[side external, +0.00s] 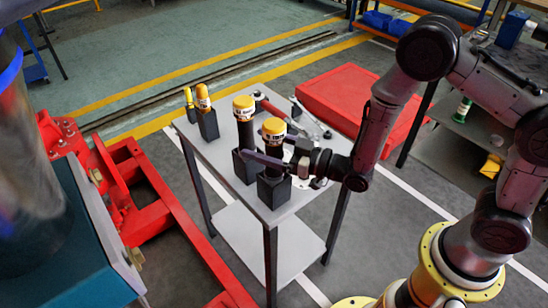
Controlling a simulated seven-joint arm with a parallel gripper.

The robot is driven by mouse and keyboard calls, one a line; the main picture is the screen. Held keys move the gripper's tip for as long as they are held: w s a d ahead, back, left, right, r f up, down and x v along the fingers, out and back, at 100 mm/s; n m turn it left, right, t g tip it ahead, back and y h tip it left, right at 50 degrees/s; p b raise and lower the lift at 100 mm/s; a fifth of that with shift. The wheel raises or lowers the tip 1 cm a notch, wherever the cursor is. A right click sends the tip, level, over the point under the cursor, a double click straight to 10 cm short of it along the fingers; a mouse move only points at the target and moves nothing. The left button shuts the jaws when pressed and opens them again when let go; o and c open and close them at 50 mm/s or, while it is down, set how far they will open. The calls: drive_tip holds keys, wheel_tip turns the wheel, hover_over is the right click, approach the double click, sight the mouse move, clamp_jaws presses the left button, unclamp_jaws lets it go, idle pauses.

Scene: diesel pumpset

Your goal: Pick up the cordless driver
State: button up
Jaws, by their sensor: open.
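No tool on the grey table (228,160) can be told for certain as the cordless driver. Two large black cylinders with yellow tops stand upright in black block holders: a rear one (245,135) and a front one (273,155). Two smaller yellow-topped tools, a thin one (189,100) and a thicker one (204,100), stand at the table's far left. My gripper (264,148) is open, reaching in from the right at the front cylinder. One finger passes across its near side. The other finger is mostly hidden, and contact cannot be told.
A red-handled tool (259,96) and other small items lie at the table's back. A red box (350,92) stands behind the table. Red machine framing (132,185) is at left, and a shelf bench (462,135) at right.

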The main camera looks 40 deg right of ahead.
clamp_jaws()
idle(0.3)
idle(0.9)
drive_tip(key=shift+r, duration=0.15)
